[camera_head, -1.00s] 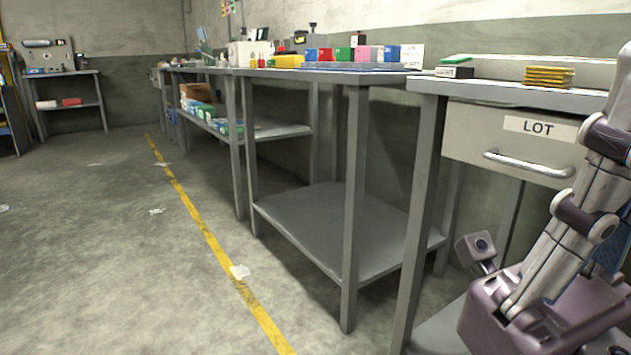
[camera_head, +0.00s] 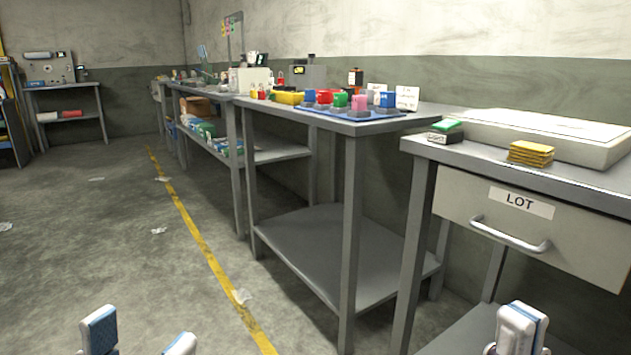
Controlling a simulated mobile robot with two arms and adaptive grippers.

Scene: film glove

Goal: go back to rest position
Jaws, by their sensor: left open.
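My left gripper (camera_head: 139,338) shows at the bottom left edge. Its two white and blue fingertips stand apart with bare floor between them, so it is open and empty. My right gripper (camera_head: 520,332) shows at the bottom right edge, below the drawer marked LOT (camera_head: 522,203). Only its white and blue finger tops are in view, and I cannot tell how far apart they are. The rest of both arms is below the picture. Neither gripper appears to touch any furniture.
The bench (camera_head: 425,158) on the right bears a yellow stack (camera_head: 531,153), a green-topped block (camera_head: 446,131) and a pale flat case (camera_head: 560,136). Behind it, another table (camera_head: 345,127) holds coloured blocks. A yellow floor line (camera_head: 196,235) runs left of the tables. Floor on the left is mostly clear.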

